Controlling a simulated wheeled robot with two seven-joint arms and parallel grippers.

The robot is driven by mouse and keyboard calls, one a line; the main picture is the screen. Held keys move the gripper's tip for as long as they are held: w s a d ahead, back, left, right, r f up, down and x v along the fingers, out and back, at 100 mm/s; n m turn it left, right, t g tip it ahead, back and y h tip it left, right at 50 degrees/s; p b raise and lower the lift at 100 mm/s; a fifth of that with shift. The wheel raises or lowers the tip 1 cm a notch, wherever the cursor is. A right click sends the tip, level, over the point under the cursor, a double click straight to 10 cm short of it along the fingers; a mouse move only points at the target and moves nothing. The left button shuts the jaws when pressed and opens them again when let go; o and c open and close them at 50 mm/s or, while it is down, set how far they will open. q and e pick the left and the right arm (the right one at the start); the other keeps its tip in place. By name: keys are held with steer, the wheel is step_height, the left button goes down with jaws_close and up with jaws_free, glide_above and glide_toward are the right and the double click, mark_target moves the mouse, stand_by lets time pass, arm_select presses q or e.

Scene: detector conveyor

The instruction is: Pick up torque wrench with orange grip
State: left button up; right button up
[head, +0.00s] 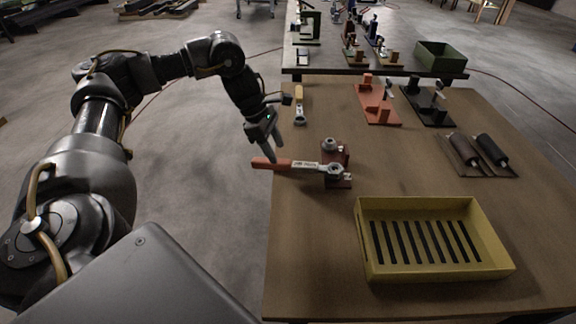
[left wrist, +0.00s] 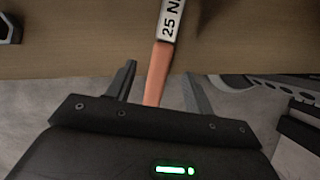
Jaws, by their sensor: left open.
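The torque wrench with the orange grip (head: 270,163) lies across the left edge of the wooden table, its grip toward the left and its head resting at a dark red holder (head: 341,172). In the left wrist view the orange grip (left wrist: 157,75) runs between the fingers, and the metal shaft above it is marked "25 N". My left gripper (head: 274,157) is at the grip from above. In the left wrist view its fingers (left wrist: 160,88) are open, one on each side of the grip, with gaps showing. My right gripper is not in view.
A yellow tray (head: 375,275) with a slotted floor stands at the table front. Red (head: 378,115) and black (head: 432,117) stands and a brown holder with dark rollers (head: 490,170) are farther right. Bare table (head: 400,165) lies between.

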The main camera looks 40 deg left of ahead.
mark_target(282, 161)
arm_select(q)
steer(key=x, duration=0.5)
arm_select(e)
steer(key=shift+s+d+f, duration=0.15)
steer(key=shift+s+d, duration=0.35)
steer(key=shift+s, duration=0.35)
arm_select(q)
steer(key=shift+c, duration=0.3)
jaws_close()
